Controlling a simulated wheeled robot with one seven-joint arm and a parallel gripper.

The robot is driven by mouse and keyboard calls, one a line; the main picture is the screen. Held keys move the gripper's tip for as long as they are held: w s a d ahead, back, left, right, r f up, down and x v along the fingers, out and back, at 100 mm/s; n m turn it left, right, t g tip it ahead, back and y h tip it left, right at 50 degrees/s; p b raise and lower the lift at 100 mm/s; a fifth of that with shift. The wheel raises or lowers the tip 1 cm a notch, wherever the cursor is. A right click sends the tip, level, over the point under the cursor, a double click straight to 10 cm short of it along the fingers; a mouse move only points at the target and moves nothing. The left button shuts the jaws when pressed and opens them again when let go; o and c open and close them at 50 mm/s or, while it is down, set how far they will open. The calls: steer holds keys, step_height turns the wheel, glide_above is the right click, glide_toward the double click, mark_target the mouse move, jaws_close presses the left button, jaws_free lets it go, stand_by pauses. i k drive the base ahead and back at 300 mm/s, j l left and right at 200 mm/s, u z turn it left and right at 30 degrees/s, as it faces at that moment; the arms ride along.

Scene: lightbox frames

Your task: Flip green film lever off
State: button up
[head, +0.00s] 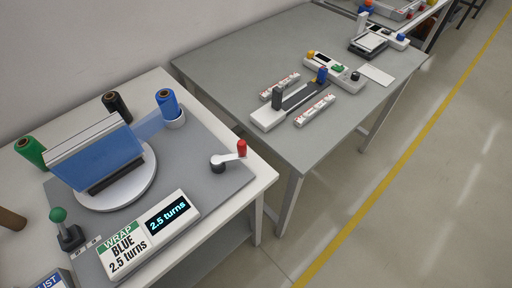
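The green-knobbed lever (59,216) stands at the lower left of the head view, on the grey board of the near table. Its dark base (71,238) sits below the knob, and the lever leans slightly left and away from the base. Two small pale tags (88,244) lie beside the base, their text too small to read. The display box (149,238) reads "WRAP BLUE 2.5 turns", and its screen also shows "2.5 turns". A blue-wrapped block (97,156) stands on a white turntable (143,185). My gripper is not in view.
Blue film (148,124) spans from the block to a blue roll (168,103). Green (31,152) and black (116,104) rolls stand behind. A red-handled crank (241,149) is at right. Another table (240,65) with devices stands beyond a gap.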

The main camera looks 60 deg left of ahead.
mark_target(58, 214)
steer(key=u, duration=2.45)
